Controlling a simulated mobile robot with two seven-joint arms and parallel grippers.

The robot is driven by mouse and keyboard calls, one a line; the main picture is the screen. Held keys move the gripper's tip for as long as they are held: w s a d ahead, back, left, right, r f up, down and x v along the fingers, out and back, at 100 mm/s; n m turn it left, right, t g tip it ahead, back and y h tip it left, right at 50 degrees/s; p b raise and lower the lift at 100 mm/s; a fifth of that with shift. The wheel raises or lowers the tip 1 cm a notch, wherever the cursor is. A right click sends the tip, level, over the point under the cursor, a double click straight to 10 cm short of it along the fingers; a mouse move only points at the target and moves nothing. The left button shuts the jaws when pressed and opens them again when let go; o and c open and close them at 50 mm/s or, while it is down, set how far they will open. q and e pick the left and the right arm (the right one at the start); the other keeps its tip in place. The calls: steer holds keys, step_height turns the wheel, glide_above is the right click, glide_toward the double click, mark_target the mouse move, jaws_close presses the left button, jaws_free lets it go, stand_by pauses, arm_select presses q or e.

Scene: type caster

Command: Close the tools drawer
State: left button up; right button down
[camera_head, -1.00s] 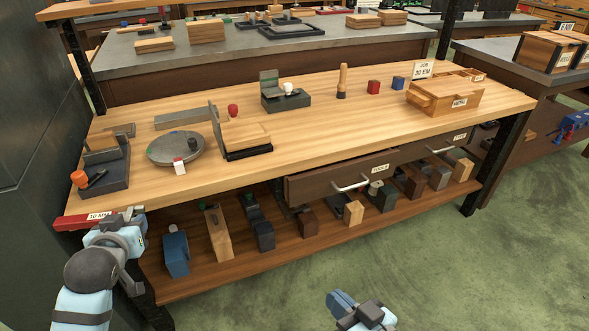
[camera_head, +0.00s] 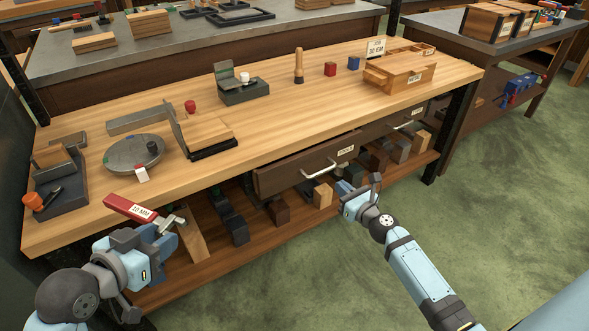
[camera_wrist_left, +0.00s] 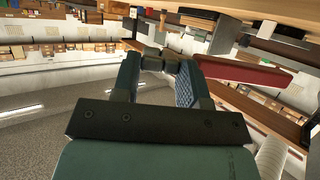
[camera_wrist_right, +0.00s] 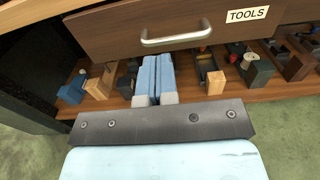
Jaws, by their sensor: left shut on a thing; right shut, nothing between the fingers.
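The tools drawer (camera_head: 282,180) is under the front edge of the wooden bench, its front standing out a little from the bench. It has a silver bar handle (camera_head: 319,168) and a TOOLS label. In the right wrist view the drawer front (camera_wrist_right: 120,30) fills the top, with the handle (camera_wrist_right: 175,38) just above my fingertips. My right gripper (camera_head: 347,190) is shut and empty, in front of and below the drawer, apart from the handle. My left gripper (camera_head: 165,235) is shut on a red-handled tool labelled 10 MM (camera_head: 130,208), held at the bench's front left.
A second drawer (camera_head: 392,128) sits right of the tools drawer. The lower shelf (camera_head: 195,275) carries several blocks. On the bench top (camera_head: 290,115) are a round grey plate (camera_head: 125,155), a wooden box (camera_head: 400,72) and small blocks. The green floor in front is open.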

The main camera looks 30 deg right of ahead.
mark_target(310, 156)
steer(key=w, duration=0.4)
steer(key=w+b, duration=0.1)
steer(key=w, duration=0.4)
steer(key=w+a, duration=0.1)
steer(key=w, duration=0.3)
steer(key=shift+w, duration=0.15)
steer(key=shift+a, duration=0.1)
steer(key=w+b, duration=0.1)
steer(key=w, duration=0.3)
steer(key=shift+w+a+b, duration=0.15)
steer(key=shift+w+b, duration=0.05)
steer(key=shift+b, duration=0.15)
steer(key=shift+w+r, duration=0.15)
steer(key=shift+r, duration=0.15)
